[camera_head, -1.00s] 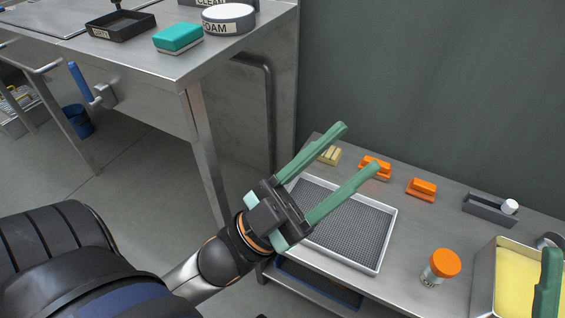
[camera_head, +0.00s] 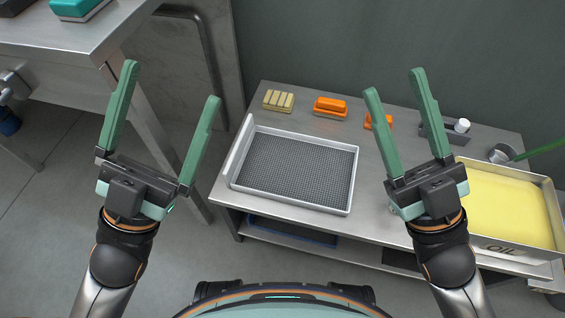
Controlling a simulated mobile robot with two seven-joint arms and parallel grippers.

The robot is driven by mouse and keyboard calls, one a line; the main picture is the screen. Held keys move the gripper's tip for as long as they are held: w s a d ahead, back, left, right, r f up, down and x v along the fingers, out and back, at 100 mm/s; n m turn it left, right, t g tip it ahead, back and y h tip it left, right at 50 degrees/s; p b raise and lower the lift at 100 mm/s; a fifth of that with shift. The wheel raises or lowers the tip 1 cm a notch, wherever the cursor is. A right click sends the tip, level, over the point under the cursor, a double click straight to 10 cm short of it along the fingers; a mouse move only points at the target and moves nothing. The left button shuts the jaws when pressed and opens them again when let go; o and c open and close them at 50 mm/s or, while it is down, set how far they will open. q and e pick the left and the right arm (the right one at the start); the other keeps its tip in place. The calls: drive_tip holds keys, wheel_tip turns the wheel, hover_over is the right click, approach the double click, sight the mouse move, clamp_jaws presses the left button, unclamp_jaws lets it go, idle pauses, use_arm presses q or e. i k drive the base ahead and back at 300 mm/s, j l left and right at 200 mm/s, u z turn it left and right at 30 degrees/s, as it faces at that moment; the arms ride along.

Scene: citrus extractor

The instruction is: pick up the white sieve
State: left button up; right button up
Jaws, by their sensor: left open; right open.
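The white sieve (camera_head: 355,180) looks to be the shallow rectangular frame with a white rim and a grey mesh bottom. It lies flat on the left part of the metal table, its left wall standing higher. My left gripper (camera_head: 172,83) is open and empty, left of the sieve and apart from it, fingers pointing up the picture. My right gripper (camera_head: 395,82) is open and empty, right of the sieve, in front of the table's middle in the picture. Nothing is between the fingers of either gripper.
On the metal table (camera_head: 375,222), a yellow ribbed block (camera_head: 279,101) and orange brushes (camera_head: 330,107) lie behind the sieve. A tray of yellow liquid (camera_head: 508,205) marked OIL stands at right. A grey holder with a white knob (camera_head: 462,126) is behind it. Another bench (camera_head: 90,30) stands at upper left.

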sight(315, 173)
drive_tip(key=j, duration=1.15)
drive_tip(key=k+j, duration=0.1)
drive_tip(key=j, duration=1.1)
